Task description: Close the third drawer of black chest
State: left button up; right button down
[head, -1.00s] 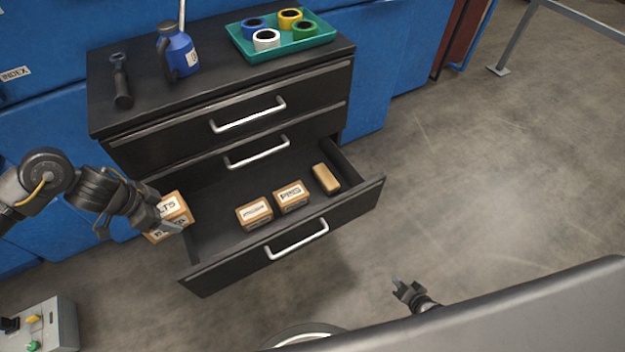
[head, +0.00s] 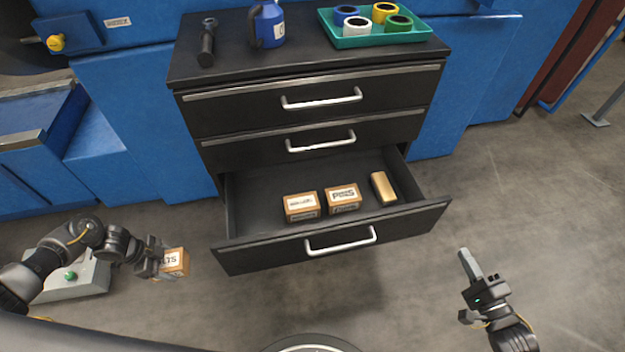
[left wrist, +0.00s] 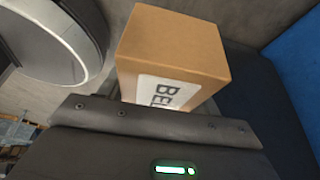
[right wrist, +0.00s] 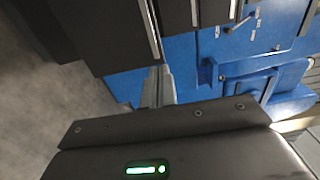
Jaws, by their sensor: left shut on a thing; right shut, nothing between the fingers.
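The black chest (head: 190,110) stands against the blue units. Its third drawer (head: 270,257) is pulled out, with a silver handle (head: 341,242) on its front. Inside lie two labelled cartons (head: 301,207) and a plain tan block (head: 383,187). The upper two drawers are shut. My left gripper (head: 160,262) is shut on a small cardboard box (head: 177,262), held left of the open drawer; the box fills the left wrist view (left wrist: 172,50). My right gripper (head: 466,265) is shut and empty, right of the drawer front and apart from it. The chest also shows in the right wrist view (right wrist: 110,30).
On the chest top are a dark tool (head: 207,42), a blue can (head: 267,25) and a teal tray (head: 375,41) with several tape rolls. A grey control box (head: 75,280) stands low left. The floor right of the chest is clear.

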aim_at(435, 203)
pick_arm(q)
jog(key=shift+f+b, duration=0.35)
pick_arm(e)
jog(key=x, duration=1.3)
jog(key=shift+w+a+f, duration=0.1)
jog(key=shift+w, duration=0.15)
